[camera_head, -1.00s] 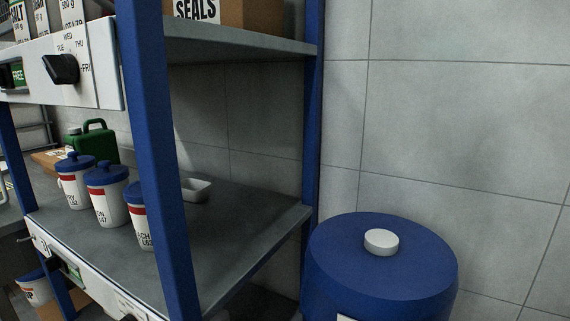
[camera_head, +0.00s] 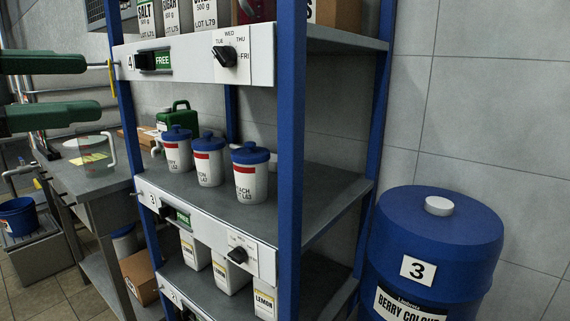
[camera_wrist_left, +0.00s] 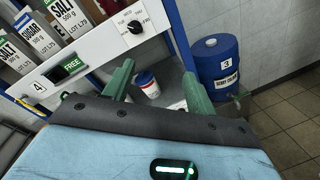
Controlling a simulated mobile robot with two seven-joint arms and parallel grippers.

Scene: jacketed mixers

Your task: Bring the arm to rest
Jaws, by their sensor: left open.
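My left gripper (camera_head: 103,87) comes in from the left edge of the head view. Its two green fingers are wide apart with nothing between them, in front of the left side of the shelf rack. In the left wrist view its fingers (camera_wrist_left: 158,75) point at the rack, with a blue-lidded canister (camera_wrist_left: 147,84) visible beyond the gap. The rest of the left arm is outside the head view. My right gripper is in neither view.
The blue-posted rack (camera_head: 291,130) holds several canisters (camera_head: 208,160) and a green jug (camera_head: 174,115). A dial panel (camera_head: 200,58) fronts the upper shelf. A blue drum (camera_head: 437,240) stands right of the rack. A metal sink bench (camera_head: 95,182) and blue bucket (camera_head: 18,216) are at left.

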